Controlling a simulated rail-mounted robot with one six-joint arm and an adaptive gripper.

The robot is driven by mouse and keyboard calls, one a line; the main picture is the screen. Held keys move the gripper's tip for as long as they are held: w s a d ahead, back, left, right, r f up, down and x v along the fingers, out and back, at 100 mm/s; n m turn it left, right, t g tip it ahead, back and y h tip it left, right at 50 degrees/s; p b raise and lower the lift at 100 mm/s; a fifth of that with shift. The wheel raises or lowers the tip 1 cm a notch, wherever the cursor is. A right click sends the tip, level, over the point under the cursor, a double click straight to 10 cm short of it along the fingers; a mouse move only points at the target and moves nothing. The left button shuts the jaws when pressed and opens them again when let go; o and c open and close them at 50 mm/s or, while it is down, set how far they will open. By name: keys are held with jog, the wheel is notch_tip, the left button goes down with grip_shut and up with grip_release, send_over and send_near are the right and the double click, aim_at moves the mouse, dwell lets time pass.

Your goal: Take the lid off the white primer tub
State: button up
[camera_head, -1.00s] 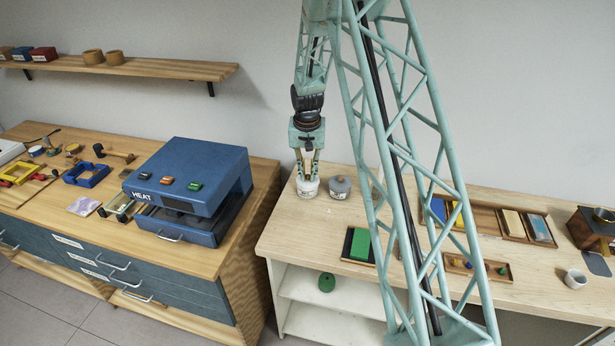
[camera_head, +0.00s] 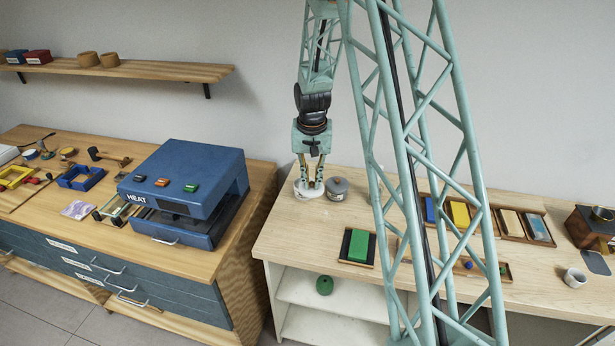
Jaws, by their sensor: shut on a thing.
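The white primer tub (camera_head: 308,194) stands near the back left of the pale wooden bench, beside a grey tub. My gripper (camera_head: 310,185) points straight down over it, with its fingertips at the tub's top. The fingers are shut on the lid, which is mostly hidden between and behind them. I cannot make out a gap between lid and tub.
The grey tub (camera_head: 337,187) stands close to the right of the white tub. A green block on a dark tray (camera_head: 357,247) lies nearer the front. The blue heat press (camera_head: 187,190) is on the left bench. Wooden trays (camera_head: 488,222) lie to the right.

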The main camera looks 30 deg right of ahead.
jog(key=s+a, duration=0.1)
jog(key=s, duration=0.7)
jog(key=shift+a+r+b, duration=0.15)
jog(key=shift+r+b, duration=0.25)
jog(key=shift+b, duration=0.05)
